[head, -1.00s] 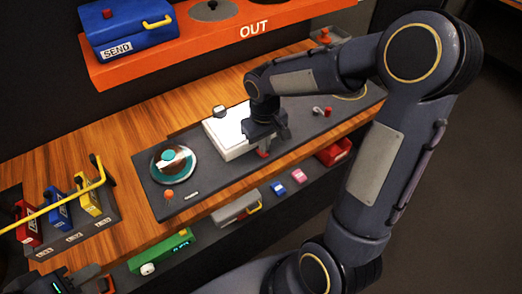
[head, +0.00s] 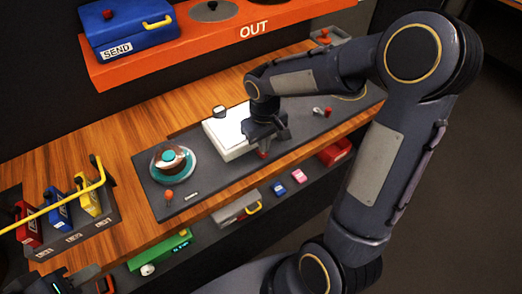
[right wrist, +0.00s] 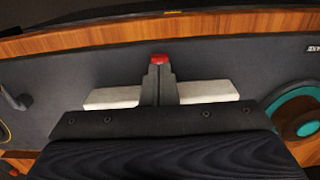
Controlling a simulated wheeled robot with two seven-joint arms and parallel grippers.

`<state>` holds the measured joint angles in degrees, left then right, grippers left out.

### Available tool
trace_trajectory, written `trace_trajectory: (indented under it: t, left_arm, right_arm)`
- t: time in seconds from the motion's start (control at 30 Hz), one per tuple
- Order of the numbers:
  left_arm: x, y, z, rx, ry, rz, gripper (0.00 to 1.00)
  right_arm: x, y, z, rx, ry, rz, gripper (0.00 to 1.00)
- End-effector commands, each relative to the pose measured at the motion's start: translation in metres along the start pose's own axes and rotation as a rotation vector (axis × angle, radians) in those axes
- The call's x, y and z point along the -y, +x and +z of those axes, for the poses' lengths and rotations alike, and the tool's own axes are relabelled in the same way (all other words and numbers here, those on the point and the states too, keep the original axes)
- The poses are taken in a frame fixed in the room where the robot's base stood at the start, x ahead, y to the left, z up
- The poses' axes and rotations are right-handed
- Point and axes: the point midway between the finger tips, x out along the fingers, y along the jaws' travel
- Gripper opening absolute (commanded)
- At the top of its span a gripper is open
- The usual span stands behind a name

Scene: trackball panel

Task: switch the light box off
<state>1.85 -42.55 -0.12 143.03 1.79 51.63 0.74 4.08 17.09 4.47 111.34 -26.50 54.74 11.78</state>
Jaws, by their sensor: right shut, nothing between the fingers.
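The light box (head: 218,134) is a low white box with a bright top, on the dark panel in the head view. Its pale edges (right wrist: 207,91) show on both sides of my fingers in the right wrist view. My right gripper (head: 262,150) is shut and empty, at the box's right front side. In the right wrist view its fingertips (right wrist: 157,68) reach past the box edge to a small red piece (right wrist: 159,58); I cannot tell whether they touch it. My left gripper (head: 105,286) is partly cut off at the lower left; its jaws are unclear.
A trackball (head: 172,160) in a teal ring and an orange knob (head: 168,194) sit left of the light box. A red-tipped lever (head: 325,111) lies to its right. Tagged blocks (head: 60,214) and a yellow bar stand at far left. An orange shelf (head: 205,45) overhangs behind.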

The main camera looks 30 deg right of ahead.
Motion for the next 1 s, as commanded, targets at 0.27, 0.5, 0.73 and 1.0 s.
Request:
trace_trajectory:
  t: [0.27, 0.5, 0.73, 1.0]
  left_arm:
    - [0.0000, 0.0000, 0.0000, 0.000, 0.000, 0.000, 0.36]
    - [0.0000, 0.0001, 0.0001, 0.000, 0.000, 0.000, 0.36]
    - [0.0009, 0.0019, 0.0009, 0.000, 0.000, 0.000, 0.36]
    - [0.0022, 0.0048, 0.0024, 0.000, 0.000, 0.000, 0.36]
  right_arm:
    - [0.0000, 0.0000, 0.0000, 0.000, 0.000, 0.000, 0.00]
    - [0.0000, 0.0001, 0.0000, 0.000, 0.000, 0.000, 0.00]
    - [0.0000, 0.0026, 0.0000, 0.000, 0.000, 0.000, 0.00]
    - [0.0000, 0.0068, 0.0000, 0.000, 0.000, 0.000, 0.00]
